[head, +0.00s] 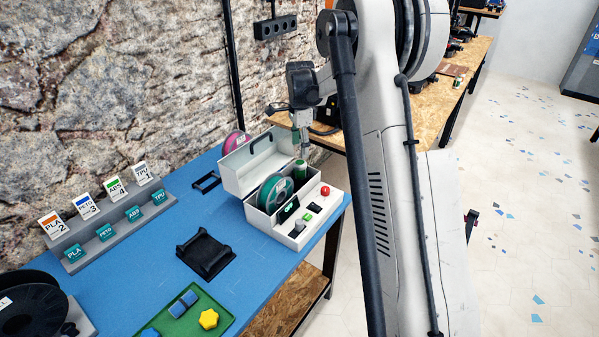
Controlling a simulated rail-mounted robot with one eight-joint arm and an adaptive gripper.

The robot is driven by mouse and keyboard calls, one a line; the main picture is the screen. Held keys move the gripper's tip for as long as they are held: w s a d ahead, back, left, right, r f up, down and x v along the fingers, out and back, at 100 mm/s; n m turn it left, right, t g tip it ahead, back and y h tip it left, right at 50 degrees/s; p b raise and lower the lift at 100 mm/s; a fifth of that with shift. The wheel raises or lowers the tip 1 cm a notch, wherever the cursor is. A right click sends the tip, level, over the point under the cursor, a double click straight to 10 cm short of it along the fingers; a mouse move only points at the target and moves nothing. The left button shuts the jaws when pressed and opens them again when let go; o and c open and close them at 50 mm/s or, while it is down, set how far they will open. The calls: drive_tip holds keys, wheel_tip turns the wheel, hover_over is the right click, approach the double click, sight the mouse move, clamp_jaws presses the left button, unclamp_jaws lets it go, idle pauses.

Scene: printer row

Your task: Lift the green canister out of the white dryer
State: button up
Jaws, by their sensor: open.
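The white dryer (266,222) stands on the far right part of the blue table with its lid (248,165) raised. The green canister (300,170) is upright inside the dryer at its right end; only its upper part shows. A green spool (275,193) stands in the dryer to the left of the canister. My gripper (304,150) hangs from my arm just above the canister. It is open and looks empty. Its fingertips are small here, and I cannot tell if they touch the canister.
A black spool holder (206,253), a green tray (186,321) with blue pieces and a yellow knob (208,319), and label racks (115,233) share the blue table. A pink spool (236,143) is behind the dryer's lid.

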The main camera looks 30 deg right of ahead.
sight(300, 162)
drive_tip(key=shift+s+a+f, duration=0.1)
drive_tip(key=shift+s+f, duration=0.1)
drive_tip(key=shift+f, duration=1.65)
drive_tip(key=shift+s+a+f, duration=0.1)
drive_tip(key=shift+s+f, duration=0.05)
drive_tip(key=shift+f, duration=1.65)
drive_tip(key=shift+c, duration=0.4)
drive_tip(key=c, duration=1.2)
